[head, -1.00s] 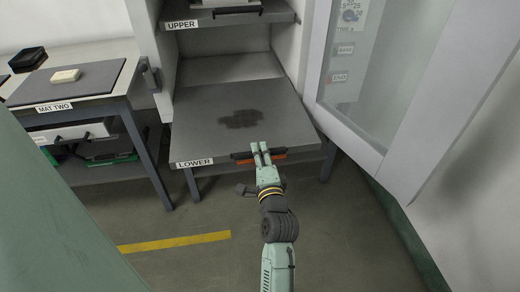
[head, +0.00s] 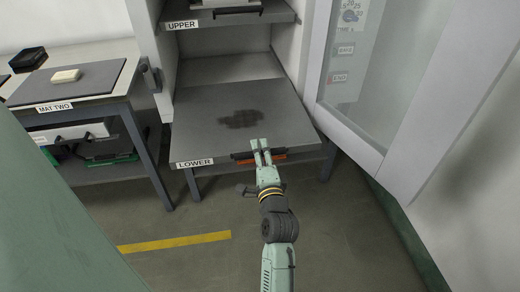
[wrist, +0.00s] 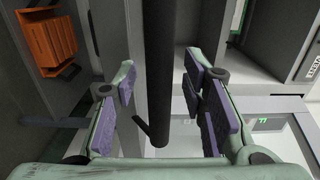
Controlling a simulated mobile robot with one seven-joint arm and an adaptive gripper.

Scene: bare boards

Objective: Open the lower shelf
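The lower shelf (head: 285,112), a grey board with a dark stain and a "LOWER" label (head: 194,163), sticks out of the cabinet well beyond the upper shelf (head: 276,14). Its dark bar handle (head: 243,155) runs along the front edge. My gripper (head: 260,145) is at this handle. In the wrist view the handle (wrist: 158,60) passes between the purple-padded fingers of my gripper (wrist: 165,110), with gaps on both sides. The fingers are open and not clamped on it.
The glass door (head: 385,75) stands open at the right. A table (head: 55,100) at the left holds a dark mat (head: 95,75), a pale block (head: 65,76) and a black tray (head: 28,58). An orange part (head: 272,158) shows below the handle. Floor in front is clear.

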